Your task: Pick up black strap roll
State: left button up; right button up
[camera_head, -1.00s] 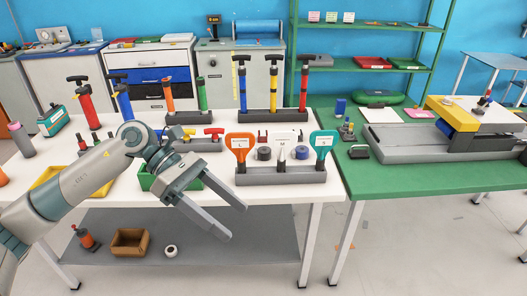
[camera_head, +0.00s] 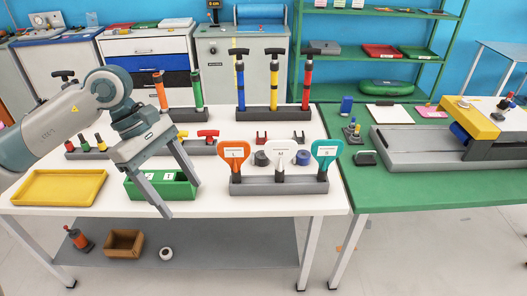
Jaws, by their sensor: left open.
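A black strap roll (camera_head: 261,158) sits on the white table, behind the grey holder (camera_head: 279,186) between its orange and white paddle-shaped tools. A similar dark blue roll (camera_head: 303,157) sits to its right, between the white and teal tools. My left gripper (camera_head: 181,198) is open and empty, with its fingers pointing down in front of the green bin (camera_head: 150,188). It is to the left of the black roll and apart from it. The holder and tools partly hide the rolls' surroundings. My right gripper is not in view.
A yellow tray (camera_head: 60,201) lies at the table's left. Pumps stand in a rack (camera_head: 274,114) at the back. A green table (camera_head: 400,195) adjoins on the right. A white roll (camera_head: 166,254) lies on the lower shelf.

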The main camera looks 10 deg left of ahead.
aim_at(259, 159)
jog(key=i, duration=1.55)
